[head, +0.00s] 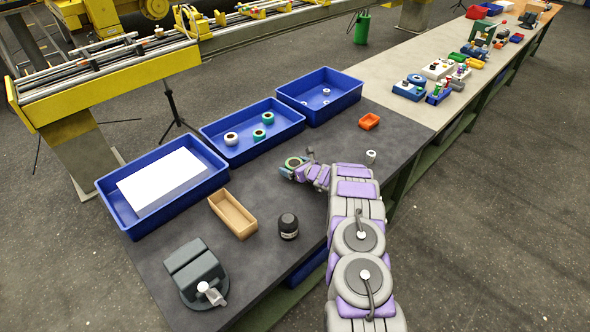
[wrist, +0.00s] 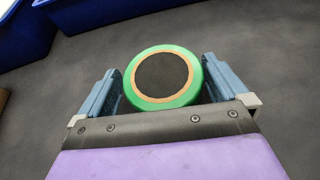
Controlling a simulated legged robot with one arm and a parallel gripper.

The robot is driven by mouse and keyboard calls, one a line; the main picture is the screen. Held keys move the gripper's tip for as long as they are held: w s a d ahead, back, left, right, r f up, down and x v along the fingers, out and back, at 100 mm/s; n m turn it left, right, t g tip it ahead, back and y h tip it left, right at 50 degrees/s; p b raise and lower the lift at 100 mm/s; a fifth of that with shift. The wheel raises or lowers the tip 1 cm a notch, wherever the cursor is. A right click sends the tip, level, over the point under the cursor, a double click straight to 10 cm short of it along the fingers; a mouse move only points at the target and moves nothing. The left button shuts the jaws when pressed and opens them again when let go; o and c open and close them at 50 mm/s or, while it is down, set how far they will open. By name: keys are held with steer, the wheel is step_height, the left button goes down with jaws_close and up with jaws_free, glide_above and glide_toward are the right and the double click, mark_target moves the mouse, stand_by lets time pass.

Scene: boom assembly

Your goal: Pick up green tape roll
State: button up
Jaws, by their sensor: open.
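The green tape roll (wrist: 191,87) lies flat on the dark table top, with a tan core ring around a dark centre. In the wrist view it sits between the two blue-grey fingers of my gripper (wrist: 162,83), which stand apart on either side of it. A small gap shows at the left finger; the right finger is very close to the roll, and I cannot tell if it touches. In the head view my gripper (head: 291,166) is at the table, in front of the middle blue bin, and partly hides the roll (head: 293,162).
A blue bin (head: 291,143) with several rolls stands behind, between a bin (head: 133,229) holding a white block and another blue bin (head: 350,102).

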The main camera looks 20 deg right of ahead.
steer(key=shift+a+r, duration=0.15)
steer(key=shift+a, duration=0.2)
steer(key=shift+d, duration=0.7)
steer(key=c, duration=0.7)
steer(key=shift+a, duration=0.25)
steer(key=shift+c, duration=1.3)
steer(key=shift+a, duration=0.15)
